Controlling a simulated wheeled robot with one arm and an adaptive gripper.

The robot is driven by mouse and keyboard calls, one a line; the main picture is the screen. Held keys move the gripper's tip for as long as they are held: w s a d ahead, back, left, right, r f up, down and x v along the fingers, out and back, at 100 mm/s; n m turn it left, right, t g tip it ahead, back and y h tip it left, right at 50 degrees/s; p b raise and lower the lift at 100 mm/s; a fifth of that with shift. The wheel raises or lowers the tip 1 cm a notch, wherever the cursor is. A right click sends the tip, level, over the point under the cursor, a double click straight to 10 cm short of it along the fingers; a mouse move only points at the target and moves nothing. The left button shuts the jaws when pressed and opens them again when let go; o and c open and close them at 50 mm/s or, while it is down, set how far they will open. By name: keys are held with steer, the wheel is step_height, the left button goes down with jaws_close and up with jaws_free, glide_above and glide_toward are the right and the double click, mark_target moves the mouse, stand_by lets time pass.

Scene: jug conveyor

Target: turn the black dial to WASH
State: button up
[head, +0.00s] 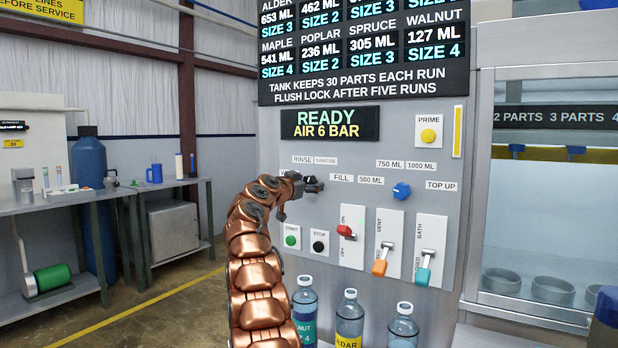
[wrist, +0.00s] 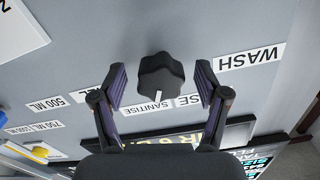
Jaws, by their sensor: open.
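The black dial (wrist: 160,75) sits on the grey panel, in the middle of the wrist view. Its white pointer mark faces the SANITISE label (wrist: 147,106). The WASH label (wrist: 249,57) is on the right in the wrist view, apart from the pointer. My gripper (wrist: 161,83) is open, with one finger on each side of the dial and a visible gap at both sides. In the head view my gripper (head: 311,186) is at the panel, and dial and gripper are hard to tell apart there.
A blue dial (head: 402,191) is to the right of my gripper. START (head: 292,237) and STOP (head: 320,243) buttons and a red switch (head: 346,231) are below. Orange (head: 380,265) and teal (head: 424,274) levers are lower right. Bottles (head: 349,322) stand at the panel's foot.

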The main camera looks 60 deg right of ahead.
steer(key=shift+d, duration=0.3)
steer(key=shift+c, duration=0.3)
steer(key=c, duration=1.1)
